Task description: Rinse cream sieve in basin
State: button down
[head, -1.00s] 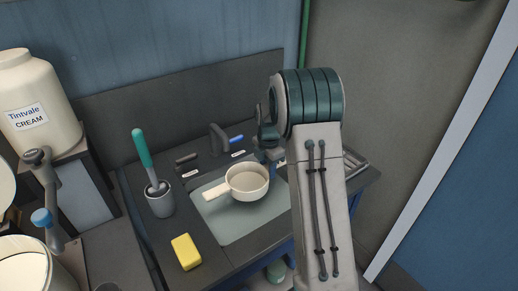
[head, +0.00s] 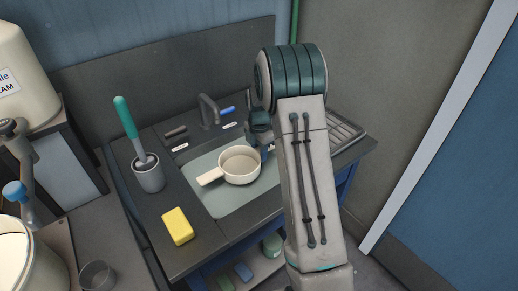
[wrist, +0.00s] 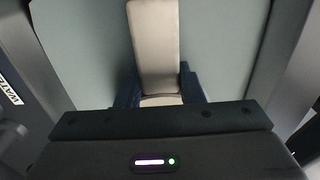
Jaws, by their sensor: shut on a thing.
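The cream-coloured sieve (head: 240,165) is round with a flat handle pointing to the lower left. It is over or in the grey-green basin (head: 222,205) of the sink; I cannot tell whether it touches the bottom. My gripper (head: 266,153) is at the sieve's right side, partly hidden by my arm, and is shut on it. In the wrist view a pale strip of the sieve (wrist: 155,45) runs up from between my blue fingers (wrist: 160,92). The dark tap (head: 208,110) stands behind the basin. I cannot tell whether water runs.
A grey cup (head: 148,178) with a green-handled brush (head: 125,117) stands left of the basin. A yellow sponge (head: 178,226) lies on the front left counter. A ribbed drainer (head: 345,132) is at the right. A cream drum (head: 22,95) stands at far left.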

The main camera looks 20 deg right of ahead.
jog(key=shift+f+b, duration=2.4)
jog(key=shift+f, duration=1.45)
